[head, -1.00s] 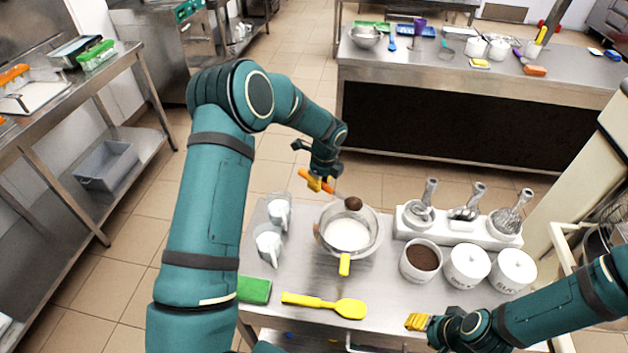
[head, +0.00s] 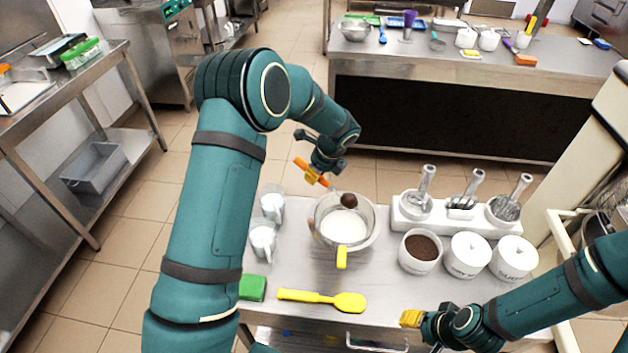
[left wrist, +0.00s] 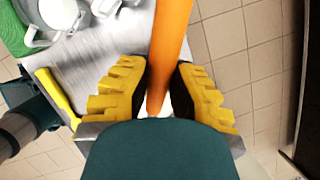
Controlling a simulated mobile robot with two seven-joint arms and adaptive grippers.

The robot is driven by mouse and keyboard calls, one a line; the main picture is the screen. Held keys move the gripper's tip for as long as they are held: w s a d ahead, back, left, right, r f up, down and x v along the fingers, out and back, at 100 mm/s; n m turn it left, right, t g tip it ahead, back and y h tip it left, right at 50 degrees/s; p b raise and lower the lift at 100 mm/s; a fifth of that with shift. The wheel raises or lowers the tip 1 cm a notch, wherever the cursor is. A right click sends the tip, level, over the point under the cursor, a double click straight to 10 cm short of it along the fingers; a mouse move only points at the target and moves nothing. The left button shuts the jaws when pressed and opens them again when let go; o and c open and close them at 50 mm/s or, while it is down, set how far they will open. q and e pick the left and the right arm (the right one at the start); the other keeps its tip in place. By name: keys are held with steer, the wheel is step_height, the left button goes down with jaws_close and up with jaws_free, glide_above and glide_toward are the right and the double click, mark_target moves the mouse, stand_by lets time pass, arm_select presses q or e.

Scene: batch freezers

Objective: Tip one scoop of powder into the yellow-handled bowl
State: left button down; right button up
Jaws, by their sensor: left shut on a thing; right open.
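The yellow-handled bowl (head: 320,232) stands on the steel table with white contents inside; its yellow handle (head: 342,257) points toward me. My left gripper (head: 318,177) is shut on the orange handle of a scoop (head: 303,164), also seen in the left wrist view (left wrist: 170,50). The scoop's round head, heaped with dark brown powder (head: 348,200), is over the far part of the bowl. An open white canister of brown powder (head: 421,247) stands right of the bowl. My right gripper (head: 411,318) is open and empty near the table's front right.
Two clear jugs (head: 262,240) stand left of the bowl. A yellow spatula (head: 322,298) and a green sponge (head: 252,288) lie in front. Two lidded white canisters (head: 467,255) and a white tool holder (head: 455,217) are on the right.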

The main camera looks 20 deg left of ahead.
arm_select(q)
steer(key=shift+d+r+t+y+b, duration=0.3)
steer(key=shift+d+r+y+b, duration=0.1)
steer(key=shift+r+y+b, duration=0.45)
steer(key=shift+s+d+r+y+b, duration=0.25)
steer(key=shift+d+r+y+b, duration=0.5)
steer(key=shift+y, duration=0.4)
steer(key=shift+s+d+r+t+y, duration=0.2)
steer(key=shift+d+r+t+y, duration=0.3)
steer(key=shift+d+r+y, duration=0.55)
steer(key=shift+s+d+r+y+b, duration=0.1)
steer(key=shift+d+y+b, duration=0.05)
steer(key=shift+d+y, duration=0.4)
steer(key=shift+s+d+r+y+b, duration=0.15)
steer(key=shift+d+y, duration=0.15)
steer(key=shift+y, duration=0.3)
steer(key=shift+s+d+r+t+y, duration=0.15)
steer(key=shift+d+r+t+y, duration=0.2)
steer(key=shift+d+y, duration=0.55)
